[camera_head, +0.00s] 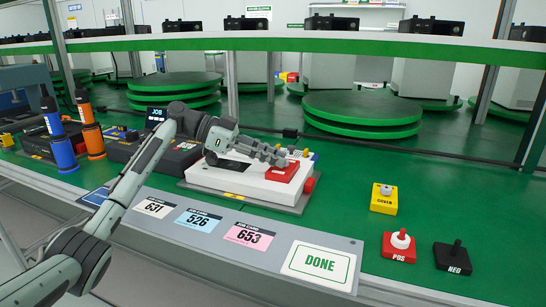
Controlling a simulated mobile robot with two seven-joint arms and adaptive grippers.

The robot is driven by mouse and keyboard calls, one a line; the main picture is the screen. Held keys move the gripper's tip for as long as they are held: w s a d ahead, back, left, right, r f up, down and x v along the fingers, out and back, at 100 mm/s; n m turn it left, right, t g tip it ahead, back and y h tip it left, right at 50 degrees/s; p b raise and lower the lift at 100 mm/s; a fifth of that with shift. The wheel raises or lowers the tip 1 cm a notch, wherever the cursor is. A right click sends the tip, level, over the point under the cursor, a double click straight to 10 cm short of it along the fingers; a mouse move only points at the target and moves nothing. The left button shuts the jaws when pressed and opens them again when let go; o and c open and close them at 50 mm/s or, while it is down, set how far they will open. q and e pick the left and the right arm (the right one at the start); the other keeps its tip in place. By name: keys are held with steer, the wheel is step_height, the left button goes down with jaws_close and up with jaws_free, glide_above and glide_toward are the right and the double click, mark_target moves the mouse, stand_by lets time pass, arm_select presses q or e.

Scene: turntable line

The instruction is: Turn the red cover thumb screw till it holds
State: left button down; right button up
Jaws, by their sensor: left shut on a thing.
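A white device (235,181) lies on a dark base plate on the green table. A red cover (284,173) sits at the right end of its top. My left gripper (281,158) reaches in from the left, low over the device, with its fingertips at the top of the red cover. It is shut on the red cover thumb screw, which the fingers mostly hide. I cannot tell how far the screw is turned. A red round knob (309,185) shows at the device's right side. My right gripper is not in view.
A yellow block (384,199), a red POS block (398,246) and a black NEG block (453,257) stand at right. Blue (61,141) and orange (91,133) drivers stand at left. Job cards and a DONE card (318,265) line the front ledge.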

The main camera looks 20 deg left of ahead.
arm_select(q)
steer(key=c, duration=1.3)
jaws_free()
steer(key=shift+c, duration=0.2)
steer(key=v, duration=1.2)
steer(key=shift+w, duration=0.1)
